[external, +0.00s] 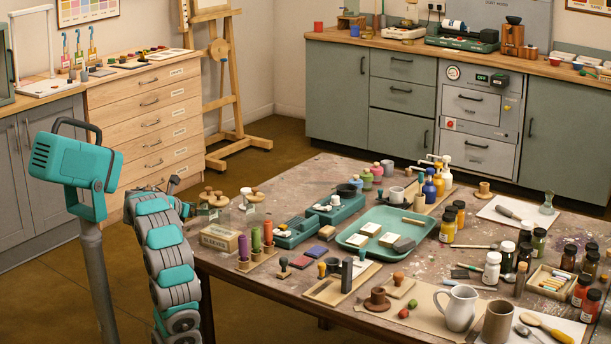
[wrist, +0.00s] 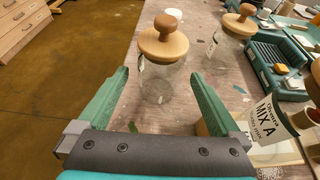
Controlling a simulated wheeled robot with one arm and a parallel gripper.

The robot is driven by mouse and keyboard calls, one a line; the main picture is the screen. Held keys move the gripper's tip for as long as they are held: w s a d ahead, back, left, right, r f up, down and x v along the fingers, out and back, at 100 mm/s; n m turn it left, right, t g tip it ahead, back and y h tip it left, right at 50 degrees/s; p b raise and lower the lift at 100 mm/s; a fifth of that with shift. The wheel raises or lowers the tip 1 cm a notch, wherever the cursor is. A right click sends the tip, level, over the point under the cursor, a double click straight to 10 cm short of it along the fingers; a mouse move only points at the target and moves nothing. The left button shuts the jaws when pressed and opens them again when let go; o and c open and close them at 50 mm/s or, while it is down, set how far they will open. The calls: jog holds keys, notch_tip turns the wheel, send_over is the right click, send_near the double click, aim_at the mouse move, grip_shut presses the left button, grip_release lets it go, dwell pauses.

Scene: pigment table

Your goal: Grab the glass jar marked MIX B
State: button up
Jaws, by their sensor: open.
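In the wrist view my gripper (wrist: 160,74) is open. Its green fingers reach to either side of a clear glass jar (wrist: 160,84) with a round wooden knob lid. The jar stands upright on the table between or just beyond the fingertips; I cannot tell whether either finger touches it. Its label shows only edge-on at the left, unreadable. A similar jar (wrist: 230,46) stands farther back to the right, its label also unreadable. A label reading MIX A (wrist: 267,118) is close at the right. I cannot make out MIX B anywhere. Wooden-lidded jars (external: 217,201) also show in the external view.
The worn table (external: 240,282) is crowded right of the jars. A teal compartment tray (wrist: 268,65) stands right of the far jar. A white object (wrist: 174,13) is behind the near jar. Open floor (wrist: 75,75) lies left of the table edge.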

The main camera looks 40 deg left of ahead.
jog(key=x, duration=0.5)
jog(key=b+x, duration=0.1)
jog(key=x, duration=0.1)
jog(key=shift+f, duration=0.4)
jog(key=c, duration=1.5)
jog(key=shift+c, duration=0.3)
jog(key=shift+r, duration=0.15)
